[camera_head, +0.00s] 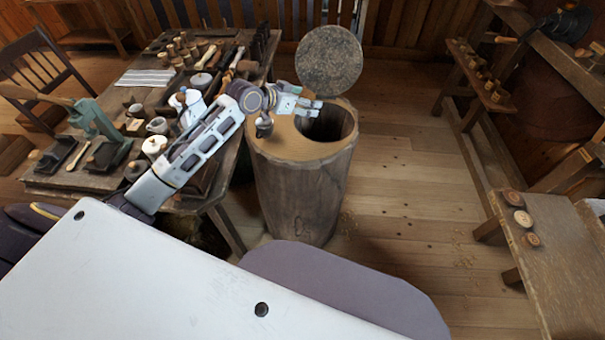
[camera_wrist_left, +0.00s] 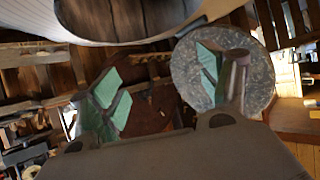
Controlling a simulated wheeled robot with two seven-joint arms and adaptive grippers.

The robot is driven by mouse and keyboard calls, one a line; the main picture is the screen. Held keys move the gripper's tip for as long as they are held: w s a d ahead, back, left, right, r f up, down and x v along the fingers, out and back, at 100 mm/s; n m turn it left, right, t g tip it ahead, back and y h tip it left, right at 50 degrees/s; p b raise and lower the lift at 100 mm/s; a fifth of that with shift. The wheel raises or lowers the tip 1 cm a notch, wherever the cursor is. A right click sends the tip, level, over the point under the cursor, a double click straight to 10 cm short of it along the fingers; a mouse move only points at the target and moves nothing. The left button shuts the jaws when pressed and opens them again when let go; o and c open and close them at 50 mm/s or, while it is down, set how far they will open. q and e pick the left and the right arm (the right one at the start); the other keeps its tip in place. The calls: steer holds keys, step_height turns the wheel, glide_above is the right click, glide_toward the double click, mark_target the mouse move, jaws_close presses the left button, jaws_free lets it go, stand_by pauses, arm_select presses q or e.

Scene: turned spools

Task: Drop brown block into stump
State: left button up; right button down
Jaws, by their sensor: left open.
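The stump (camera_head: 303,195) is a tall wooden block standing on the floor right of the workbench. Its pale top has a round dark hole (camera_head: 337,124) at the right. My left gripper (camera_head: 318,106) reaches in from the left, just above the hole's left edge in this view. In the left wrist view the green-padded fingers (camera_wrist_left: 160,72) are spread apart with nothing held between them. I cannot make out a brown block in either view; the inside of the hole is too dark to tell. My right gripper is not in view.
A round speckled disc (camera_head: 328,60) is upright behind the stump. The workbench (camera_head: 60,178) at the left is crowded with tools, cups and turned pieces. A low bench (camera_head: 560,235) with several small discs stands at the right. The floor between is clear.

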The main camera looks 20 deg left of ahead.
arm_select(q)
steer(key=shift+v, duration=2.5)
steer(key=shift+s, duration=0.1)
